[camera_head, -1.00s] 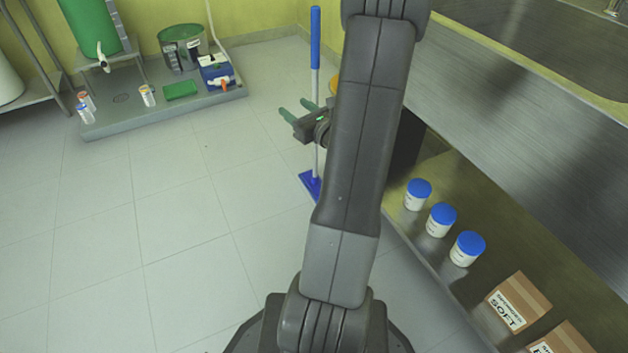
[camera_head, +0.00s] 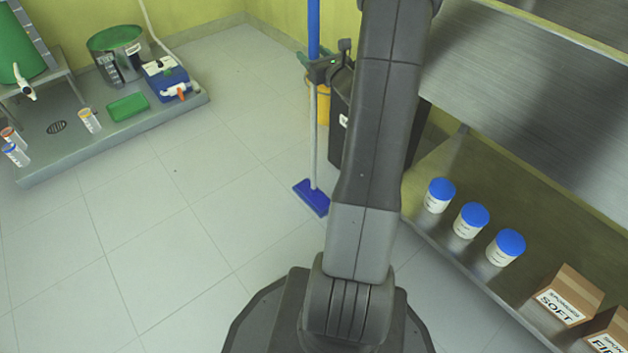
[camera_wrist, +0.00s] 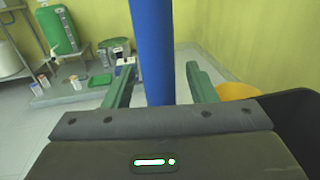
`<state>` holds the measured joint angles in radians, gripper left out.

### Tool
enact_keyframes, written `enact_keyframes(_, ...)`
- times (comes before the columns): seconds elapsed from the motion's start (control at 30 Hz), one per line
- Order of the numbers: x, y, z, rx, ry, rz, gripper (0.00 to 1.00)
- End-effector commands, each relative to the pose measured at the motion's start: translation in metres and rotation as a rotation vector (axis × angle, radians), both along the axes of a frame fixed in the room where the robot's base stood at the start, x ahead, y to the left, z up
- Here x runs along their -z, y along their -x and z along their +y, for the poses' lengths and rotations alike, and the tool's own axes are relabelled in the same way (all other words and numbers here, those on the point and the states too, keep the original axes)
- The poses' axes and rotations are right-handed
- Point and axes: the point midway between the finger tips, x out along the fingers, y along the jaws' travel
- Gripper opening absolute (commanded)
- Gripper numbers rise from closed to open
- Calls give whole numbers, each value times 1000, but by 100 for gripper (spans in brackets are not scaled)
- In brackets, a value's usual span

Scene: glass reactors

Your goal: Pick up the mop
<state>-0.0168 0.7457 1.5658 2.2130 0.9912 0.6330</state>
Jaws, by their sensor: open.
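The mop stands upright on the floor, with a blue upper handle (camera_head: 314,28), a pale lower shaft and a flat blue head (camera_head: 312,197). My gripper (camera_wrist: 158,68) is open, with a green finger on either side of the blue handle in the wrist view (camera_wrist: 152,40). Neither finger visibly touches the handle; a gap shows on both sides. In the head view my gripper's dark body covers a short part of the mop at mid-height. The mop head is out of the wrist view.
A dark bin (camera_head: 345,120) stands just right of the mop, with a yellow bucket (camera_wrist: 236,91) behind. A steel shelf unit on the right holds blue-lidded jars (camera_head: 471,219) and boxes (camera_head: 566,296). A grey platform (camera_head: 75,150) lies at left. The tiled floor between is clear.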

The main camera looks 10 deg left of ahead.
Motion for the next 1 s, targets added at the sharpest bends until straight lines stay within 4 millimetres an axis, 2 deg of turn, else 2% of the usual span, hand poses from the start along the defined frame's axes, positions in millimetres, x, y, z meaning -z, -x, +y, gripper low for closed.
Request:
enact_keyframes(0.17, 0, 0, 0, 0, 0, 0, 51)
enact_keyframes(0.4, 0, 0, 0, 0, 0, 0, 5)
enact_keyframes(0.73, -9, 0, 0, 0, -1, -5, 5)
enact_keyframes(0.87, -29, 0, 0, -1, 0, -7, 5)
enact_keyframes(1.0, -57, 0, 0, 0, -1, -7, 5)
